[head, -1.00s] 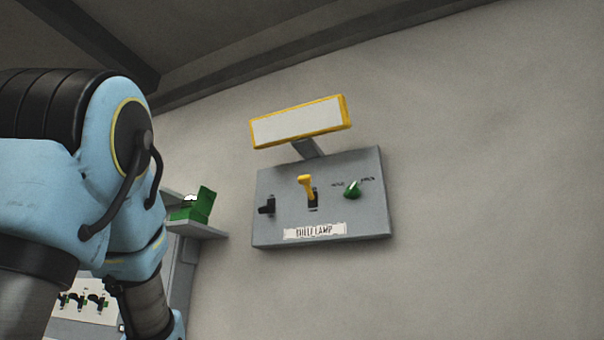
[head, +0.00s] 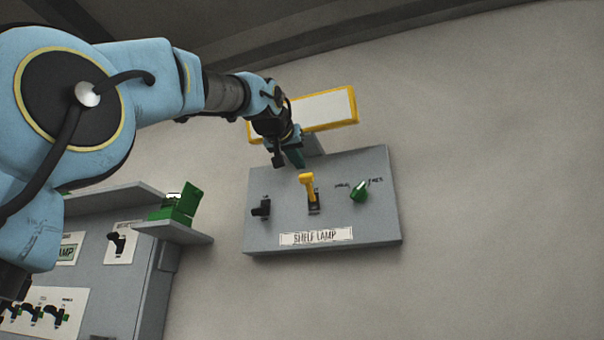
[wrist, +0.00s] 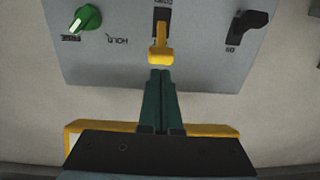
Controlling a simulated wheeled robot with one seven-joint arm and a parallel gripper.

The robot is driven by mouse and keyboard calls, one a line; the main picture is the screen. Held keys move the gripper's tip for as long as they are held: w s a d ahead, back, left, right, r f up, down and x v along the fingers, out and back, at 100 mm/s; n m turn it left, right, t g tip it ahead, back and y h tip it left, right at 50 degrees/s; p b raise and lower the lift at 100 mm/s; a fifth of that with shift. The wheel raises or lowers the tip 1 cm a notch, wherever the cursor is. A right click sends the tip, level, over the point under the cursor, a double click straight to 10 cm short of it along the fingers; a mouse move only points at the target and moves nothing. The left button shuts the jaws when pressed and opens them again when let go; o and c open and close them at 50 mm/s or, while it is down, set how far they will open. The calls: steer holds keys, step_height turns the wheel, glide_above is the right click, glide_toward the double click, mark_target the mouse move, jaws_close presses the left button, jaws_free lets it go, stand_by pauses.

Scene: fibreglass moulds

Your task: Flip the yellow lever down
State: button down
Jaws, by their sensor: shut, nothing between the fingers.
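The yellow lever (head: 308,186) stands upright, in its up position, in the middle of a grey wall panel (head: 372,222) labelled "SHELF LAMP". My gripper (head: 299,161) is just above the lever, near the panel's top edge, with its green fingers shut and empty. In the wrist view, which is turned upside down, the fingers (wrist: 161,75) point at the tip of the yellow lever (wrist: 160,53). The fingertips look close to the lever tip; I cannot tell whether they touch it.
A black switch (head: 261,208) is left of the lever and a green knob (head: 359,191) is right of it. A yellow-framed lamp (head: 330,108) sits above the panel, partly behind my arm. A shelf (head: 175,232) holds a green box (head: 178,203).

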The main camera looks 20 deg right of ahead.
steer(key=shift+h, duration=0.6)
steer(key=r, duration=0.1)
steer(key=s+r, duration=0.2)
steer(key=r, duration=0.1)
steer(key=shift+s+a+r, duration=0.1)
steer(key=shift+s+a, duration=0.05)
steer(key=shift+a, duration=0.15)
steer(key=r+p, duration=0.1)
steer(key=p, duration=0.5)
glide_above(310, 173)
steer(key=shift+w+d, duration=0.4)
steer(key=shift+d, duration=0.05)
steer(key=shift+s+a+f+b, duration=0.2)
steer(key=shift+s+f+b, duration=0.05)
steer(key=shift+f, duration=0.2)
steer(key=shift+s+a+f+b, duration=0.2)
steer(key=shift+f+b, duration=0.05)
steer(key=shift+f, duration=0.2)
steer(key=shift+s+a+f, duration=0.2)
steer(key=shift+f, duration=0.3)
steer(key=shift+s+a+f, duration=0.2)
steer(key=shift+f, duration=0.25)
steer(key=shift+f, duration=0.15)
